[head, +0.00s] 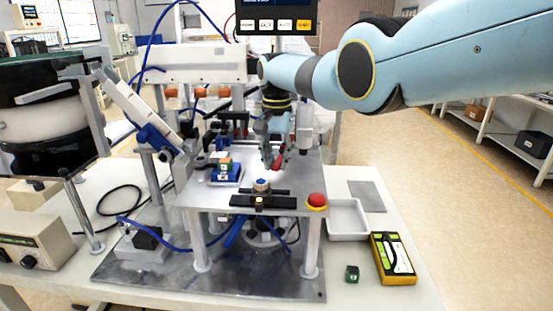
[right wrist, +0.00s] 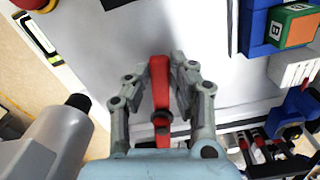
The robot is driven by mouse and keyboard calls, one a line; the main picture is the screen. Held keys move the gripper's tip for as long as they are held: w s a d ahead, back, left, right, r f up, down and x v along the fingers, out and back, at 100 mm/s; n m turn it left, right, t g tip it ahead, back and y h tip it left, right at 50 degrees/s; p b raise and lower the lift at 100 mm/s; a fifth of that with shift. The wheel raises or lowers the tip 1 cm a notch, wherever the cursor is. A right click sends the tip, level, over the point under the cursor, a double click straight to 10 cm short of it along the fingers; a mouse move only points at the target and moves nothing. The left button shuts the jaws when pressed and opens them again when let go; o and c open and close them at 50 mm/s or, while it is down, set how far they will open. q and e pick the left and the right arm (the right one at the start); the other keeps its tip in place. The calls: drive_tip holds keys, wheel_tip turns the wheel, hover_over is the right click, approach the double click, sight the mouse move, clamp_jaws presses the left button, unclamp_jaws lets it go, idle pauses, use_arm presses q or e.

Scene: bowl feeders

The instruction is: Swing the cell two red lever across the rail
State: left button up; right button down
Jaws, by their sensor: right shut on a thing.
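The red lever (right wrist: 160,90) stands between the two fingers of my right gripper (right wrist: 160,88) in the right wrist view, and the fingers are shut on it. In the head view the right gripper (head: 275,150) reaches down over the raised metal plate, with a bit of the red lever (head: 278,161) showing at its fingertips. The rail under the lever is hidden by the gripper and cannot be made out. My left gripper is not in view.
A blue fixture (head: 226,174) with a green and orange block (head: 225,163) stands left on the plate. A red button (head: 317,201) sits at the plate's front right corner. A white tray (head: 347,217) and a yellow-black device (head: 393,258) lie on the bench at right. A small green cube (head: 352,273) lies nearby.

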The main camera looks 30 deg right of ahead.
drive_tip(key=c, duration=1.2)
unclamp_jaws()
drive_tip(key=shift+o, duration=0.2)
wheel_tip(320, 180, up, 12)
drive_tip(key=shift+c, duration=0.2)
